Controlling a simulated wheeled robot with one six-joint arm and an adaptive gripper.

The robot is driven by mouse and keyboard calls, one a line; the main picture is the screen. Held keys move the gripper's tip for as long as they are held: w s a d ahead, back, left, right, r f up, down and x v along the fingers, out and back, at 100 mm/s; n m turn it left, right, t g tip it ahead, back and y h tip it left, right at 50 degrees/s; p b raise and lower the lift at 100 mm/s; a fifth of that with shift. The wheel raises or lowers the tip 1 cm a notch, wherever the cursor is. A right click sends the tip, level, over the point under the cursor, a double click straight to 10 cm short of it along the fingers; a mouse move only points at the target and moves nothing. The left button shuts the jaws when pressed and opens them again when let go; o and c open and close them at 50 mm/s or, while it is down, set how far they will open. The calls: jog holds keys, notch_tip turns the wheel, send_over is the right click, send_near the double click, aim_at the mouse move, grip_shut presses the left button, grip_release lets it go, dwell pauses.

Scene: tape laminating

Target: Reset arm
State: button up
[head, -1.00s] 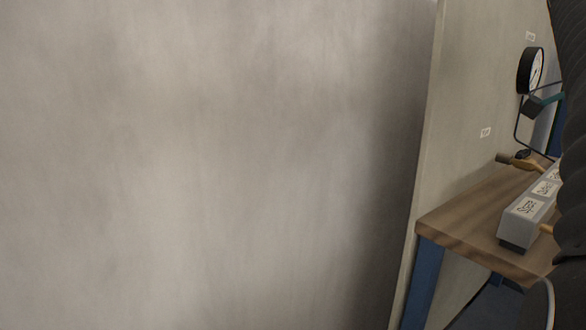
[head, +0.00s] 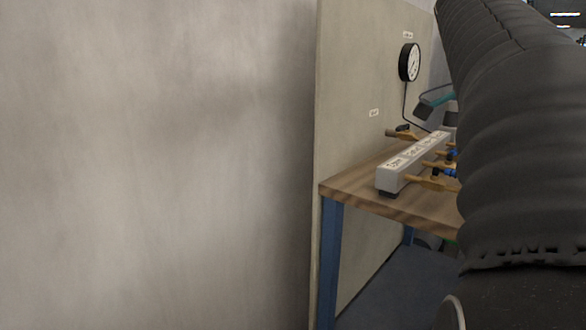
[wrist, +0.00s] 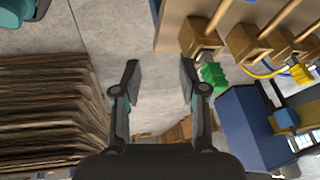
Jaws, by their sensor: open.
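My gripper (wrist: 158,82) shows in the wrist view with its two fingers spread apart and nothing between them. Grey floor lies beyond the fingertips. In the head view my dark ribbed arm covers the right side, and the gripper itself is not seen there.
A large grey wall (head: 150,160) fills the left of the head view. A wooden bench (head: 340,188) with blue legs carries a grey box (head: 405,170); a round gauge (head: 410,62) hangs behind. The wrist view shows stacked brown sheets (wrist: 45,110) left and a green connector (wrist: 213,75) right.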

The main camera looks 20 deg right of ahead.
jog(key=w+a+f+n+t+y, duration=0.1)
jog(key=a+f+n+t+y, duration=0.3)
jog(key=a+f+n, duration=2.3)
jog(key=a+f+t, duration=0.1)
jog(key=f+t, duration=0.1)
jog(key=t, duration=0.1)
jog(key=shift+w+a+t, duration=0.15)
jog(key=shift+a+t, duration=0.05)
jog(key=shift+t, duration=0.1)
